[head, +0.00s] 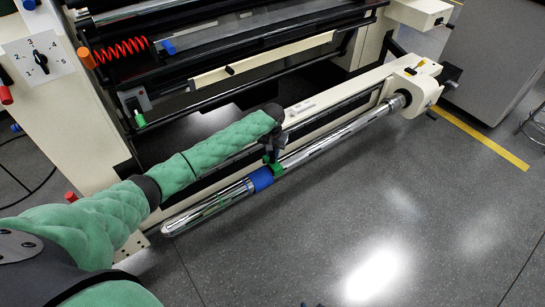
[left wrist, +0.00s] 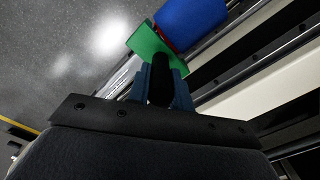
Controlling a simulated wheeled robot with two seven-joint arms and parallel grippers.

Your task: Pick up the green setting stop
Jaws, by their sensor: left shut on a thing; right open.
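The green setting stop (head: 277,169) is a small green piece at the long chrome bar (head: 335,138), right beside a blue collar (head: 262,179). In the left wrist view the stop (left wrist: 148,40) is a green block next to the blue collar (left wrist: 190,18). My left gripper (head: 271,158) reaches down to it from above. In the left wrist view the fingers of my left gripper (left wrist: 160,88) are shut around a dark stem at the green block. The gripper hides part of the stop. I cannot tell whether the stop touches the bar. My right gripper is not in view.
A cream machine frame (head: 330,98) runs behind the bar. A green-tipped knob (head: 140,119), a red coil (head: 122,50) and a numbered dial (head: 40,58) are at the left. The grey floor (head: 390,220) in front is clear, with a yellow line (head: 480,138) at the right.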

